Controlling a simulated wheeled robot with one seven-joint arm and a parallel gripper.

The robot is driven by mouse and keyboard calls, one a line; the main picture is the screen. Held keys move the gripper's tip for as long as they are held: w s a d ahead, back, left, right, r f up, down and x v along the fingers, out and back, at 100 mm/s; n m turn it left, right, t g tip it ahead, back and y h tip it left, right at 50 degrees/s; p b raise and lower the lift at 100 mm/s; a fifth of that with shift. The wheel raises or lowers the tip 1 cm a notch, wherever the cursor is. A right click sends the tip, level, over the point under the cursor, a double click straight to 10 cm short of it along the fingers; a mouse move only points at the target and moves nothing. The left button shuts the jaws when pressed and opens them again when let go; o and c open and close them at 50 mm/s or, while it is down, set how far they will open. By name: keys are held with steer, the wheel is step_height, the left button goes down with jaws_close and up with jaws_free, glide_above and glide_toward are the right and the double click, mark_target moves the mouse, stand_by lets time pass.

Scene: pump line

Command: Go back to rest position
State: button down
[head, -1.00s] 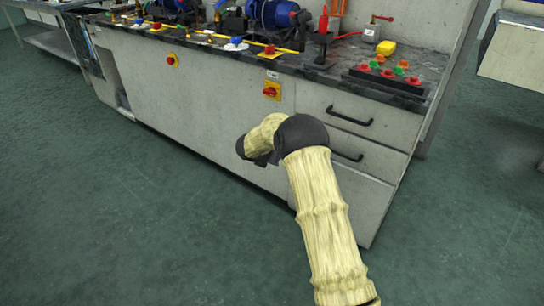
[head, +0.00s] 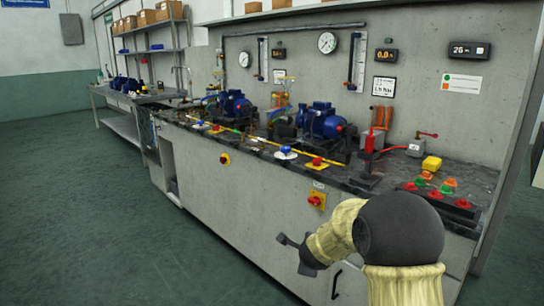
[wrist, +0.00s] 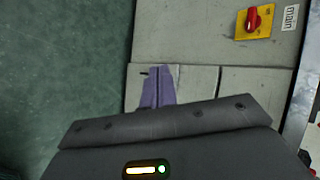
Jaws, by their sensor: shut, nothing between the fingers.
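My gripper (head: 283,239) is in front of the cabinet side of the pump bench, below the bench top and to the left of my padded arm. In the wrist view its purple fingers (wrist: 157,88) are together, with nothing visible held between them. They appear against the pale cabinet front. My arm is bent, with its dark round joint large at the lower right of the head view.
Green floor (head: 80,220) is clear at left.

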steer(key=s+d+r+n+g+p, duration=0.1)
steer(key=s+d+n+g+p, duration=0.15)
steer(key=s+n, duration=1)
steer(key=s+d+r+n+g+p, duration=0.15)
steer(key=s+n+g, duration=0.45)
steer(key=s, duration=1.2)
step_height(320, 180, up, 38)
steer(key=n+t+p, duration=0.1)
steer(key=n+p, duration=0.1)
steer(key=p, duration=3.5)
steer(key=shift+d+f+t, duration=0.25)
steer(key=shift+d+t, duration=0.1)
steer(key=shift+d, duration=0.05)
